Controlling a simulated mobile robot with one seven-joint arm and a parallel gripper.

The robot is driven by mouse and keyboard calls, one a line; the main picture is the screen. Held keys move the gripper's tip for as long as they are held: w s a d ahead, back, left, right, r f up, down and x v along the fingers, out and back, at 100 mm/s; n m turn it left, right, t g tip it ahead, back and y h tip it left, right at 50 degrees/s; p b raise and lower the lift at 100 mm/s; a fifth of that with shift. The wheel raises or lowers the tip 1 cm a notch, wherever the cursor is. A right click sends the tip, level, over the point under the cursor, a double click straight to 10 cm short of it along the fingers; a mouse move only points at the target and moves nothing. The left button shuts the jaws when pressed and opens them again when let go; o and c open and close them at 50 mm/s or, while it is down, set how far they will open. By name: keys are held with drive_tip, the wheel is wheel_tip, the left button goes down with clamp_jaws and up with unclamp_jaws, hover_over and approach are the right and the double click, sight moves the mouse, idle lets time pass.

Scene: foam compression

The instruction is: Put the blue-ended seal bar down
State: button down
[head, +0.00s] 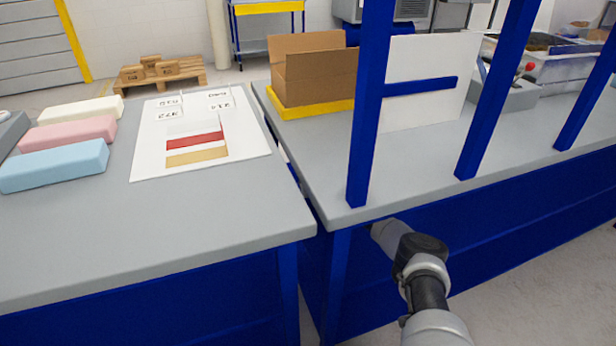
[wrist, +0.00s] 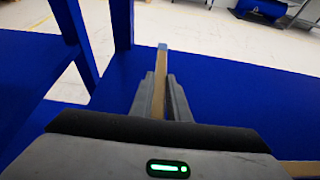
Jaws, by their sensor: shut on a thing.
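In the wrist view, my gripper (wrist: 165,98) is shut on a thin tan bar with a blue end, the seal bar (wrist: 160,75). The bar stands out beyond the fingertips, its blue tip at the far end. Its lower part is hidden between the fingers. Blue panels lie beyond and to either side of the bar; I cannot tell whether it touches any of them. In the head view my arm reaches to the front edge of the right bench, and my gripper and the bar are hidden.
The right bench (head: 330,190) has blue uprights (head: 367,110), an open cardboard box (head: 320,70) and a white panel (head: 425,105). The left bench (head: 210,225) holds blue, pink and cream foam blocks (head: 55,165) and a printed sheet (head: 150,160). Its front part is clear.

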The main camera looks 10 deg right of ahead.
drive_tip(key=c, duration=1.7)
unclamp_jaws()
drive_tip(key=shift+r, duration=0.25)
drive_tip(key=v, duration=1.2)
drive_tip(key=shift+r, duration=0.45)
